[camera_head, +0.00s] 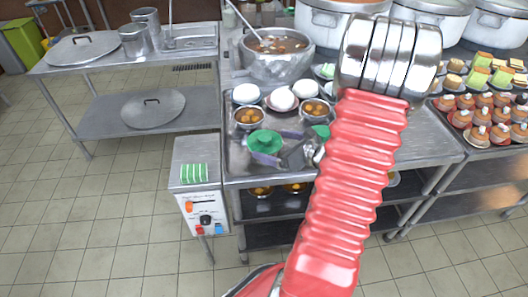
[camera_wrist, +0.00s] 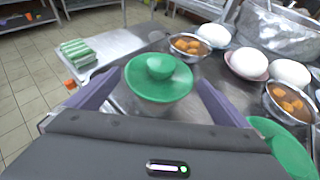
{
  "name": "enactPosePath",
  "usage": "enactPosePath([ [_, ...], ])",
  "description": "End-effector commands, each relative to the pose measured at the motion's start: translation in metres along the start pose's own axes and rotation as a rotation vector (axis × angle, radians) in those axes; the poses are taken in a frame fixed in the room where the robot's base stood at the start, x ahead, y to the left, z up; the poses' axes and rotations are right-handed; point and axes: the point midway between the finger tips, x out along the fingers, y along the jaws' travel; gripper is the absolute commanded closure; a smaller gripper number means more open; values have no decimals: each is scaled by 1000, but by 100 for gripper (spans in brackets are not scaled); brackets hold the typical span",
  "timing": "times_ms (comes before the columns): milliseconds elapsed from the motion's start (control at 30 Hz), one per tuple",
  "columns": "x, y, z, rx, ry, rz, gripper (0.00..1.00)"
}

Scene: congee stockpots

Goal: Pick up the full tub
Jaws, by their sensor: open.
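A round green lid with a domed knob (camera_wrist: 160,82) shows between the fingers of my gripper in the wrist view. It appears to cover a pale tub, whose body is mostly hidden below it, so I cannot see how full it is. The green top also shows in the head view (camera_head: 265,140) near the front left of the steel counter. My gripper (camera_head: 280,147) is open, its purple fingers on either side of the green lid. I cannot tell whether they touch it. A second green round piece (camera_wrist: 283,145) lies to the right, partly cut off.
Metal bowls with orange pieces (camera_head: 249,116) (camera_head: 314,110) and white rounded items (camera_head: 283,99) stand behind. A large pot (camera_head: 276,66) is farther back. A lower steel box with a green striped block (camera_head: 194,173) is at the left. Topped plates (camera_head: 491,130) fill the right.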

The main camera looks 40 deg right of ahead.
Motion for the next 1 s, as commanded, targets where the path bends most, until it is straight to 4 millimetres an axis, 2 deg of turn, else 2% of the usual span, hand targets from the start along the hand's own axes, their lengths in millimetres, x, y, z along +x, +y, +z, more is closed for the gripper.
enactPosePath([
  [133, 20, 1, 0, 1, 1, 2, 0],
  [300, 32, 1, 0, 0, 0, 0, 0],
  [833, 32, 0, 0, 0, 0, -1, 0],
  [1000, 32, 0, 0, 1, 0, -1, 11],
])
